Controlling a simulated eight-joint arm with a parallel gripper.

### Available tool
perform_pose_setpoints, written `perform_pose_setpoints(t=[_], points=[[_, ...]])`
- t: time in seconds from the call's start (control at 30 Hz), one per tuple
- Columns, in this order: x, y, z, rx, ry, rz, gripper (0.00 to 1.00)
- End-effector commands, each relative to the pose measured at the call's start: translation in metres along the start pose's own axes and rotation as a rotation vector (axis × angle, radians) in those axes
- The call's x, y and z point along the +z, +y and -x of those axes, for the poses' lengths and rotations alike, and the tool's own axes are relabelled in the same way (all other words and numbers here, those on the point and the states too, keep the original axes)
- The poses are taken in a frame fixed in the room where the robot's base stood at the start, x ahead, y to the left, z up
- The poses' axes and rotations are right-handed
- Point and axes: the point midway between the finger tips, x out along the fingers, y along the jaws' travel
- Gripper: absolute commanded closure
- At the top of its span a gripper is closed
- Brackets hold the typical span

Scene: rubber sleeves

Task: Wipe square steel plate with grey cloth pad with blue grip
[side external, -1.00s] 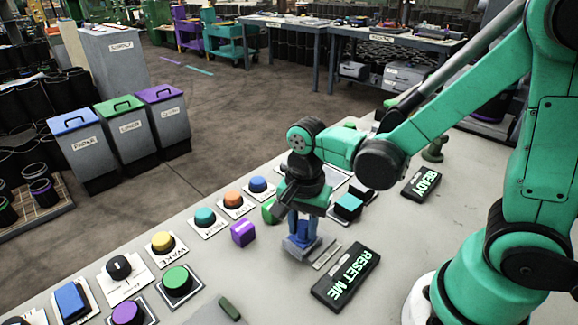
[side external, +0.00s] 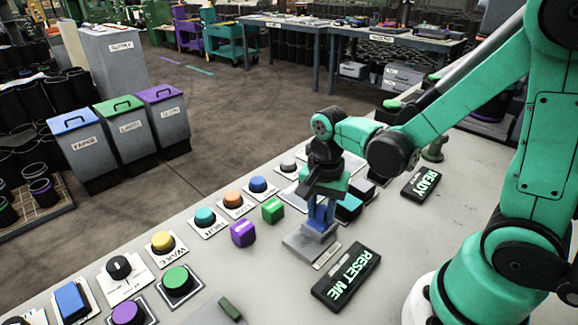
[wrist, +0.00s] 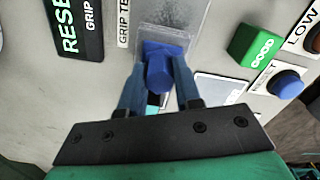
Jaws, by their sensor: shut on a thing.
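The square steel plate (side external: 298,246) lies flat on the bench, partly covered by my tool. My gripper (side external: 320,212) points down over its far right part, its blue fingers shut on the blue grip (side external: 318,222) of the grey cloth pad. In the wrist view the blue grip (wrist: 158,72) sits between the two fingers of my gripper (wrist: 159,80). The steel plate (wrist: 185,28) shows beyond it. The pad's grey underside is mostly hidden, so I cannot tell exactly how it touches the plate.
A purple cube (side external: 243,233) and a green cube (side external: 273,210) stand left of the plate. A RESET ME block (side external: 346,277) lies at its near right, a teal block (side external: 349,207) at its far right. Several buttons line the left edge. The bench's right side is clearer.

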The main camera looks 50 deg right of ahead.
Motion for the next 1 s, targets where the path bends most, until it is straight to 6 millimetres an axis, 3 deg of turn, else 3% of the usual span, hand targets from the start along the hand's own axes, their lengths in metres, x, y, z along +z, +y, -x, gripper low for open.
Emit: perform_pose_setpoints(t=[0.8, 1.0], points=[[0.056, -0.022, -0.001, 0.000, -0.001, 0.004, 1.00], [0.058, -0.023, -0.001, 0.000, -0.001, 0.001, 1.00]])
